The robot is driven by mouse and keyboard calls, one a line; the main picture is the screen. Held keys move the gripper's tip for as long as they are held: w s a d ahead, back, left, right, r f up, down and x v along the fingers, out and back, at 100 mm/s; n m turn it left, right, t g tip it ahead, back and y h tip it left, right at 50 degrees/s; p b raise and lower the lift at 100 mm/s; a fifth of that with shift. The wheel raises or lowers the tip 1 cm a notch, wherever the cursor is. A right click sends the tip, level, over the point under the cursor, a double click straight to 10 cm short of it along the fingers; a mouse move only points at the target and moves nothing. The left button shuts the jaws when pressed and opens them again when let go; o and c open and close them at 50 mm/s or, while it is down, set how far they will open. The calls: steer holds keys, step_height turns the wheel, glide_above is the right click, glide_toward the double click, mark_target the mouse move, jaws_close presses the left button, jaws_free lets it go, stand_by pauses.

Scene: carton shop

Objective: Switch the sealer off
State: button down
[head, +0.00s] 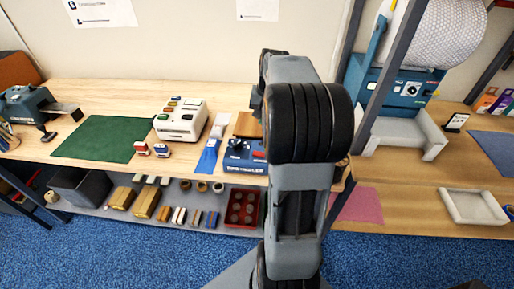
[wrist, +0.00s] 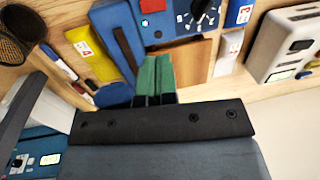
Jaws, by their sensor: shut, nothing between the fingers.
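The sealer (head: 238,163) is a low blue box with lettering on its front, at the bench's front edge in the head view. A red part (head: 259,155) shows on its right end, and my arm covers what lies farther right. My gripper (wrist: 157,62) has green fingers, shut and empty, pointing at the sealer. I cannot tell whether they touch it. The head view hides the gripper.
A brown board (wrist: 188,62) lies beside the sealer. A white machine (head: 181,119) and a green mat (head: 105,138) are to its left on the bench. A blue machine (head: 408,88) with a bubble-wrap roll stands right. A dark mesh cup (wrist: 18,38) shows in the wrist view.

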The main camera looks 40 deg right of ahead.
mark_target(256, 152)
steer(key=f, duration=0.4)
steer(key=w+a+f+p, duration=0.1)
steer(key=f, duration=0.9)
steer(key=shift+w+a+p, duration=0.15)
steer(key=shift+a+p, duration=0.1)
steer(key=shift+p, duration=0.05)
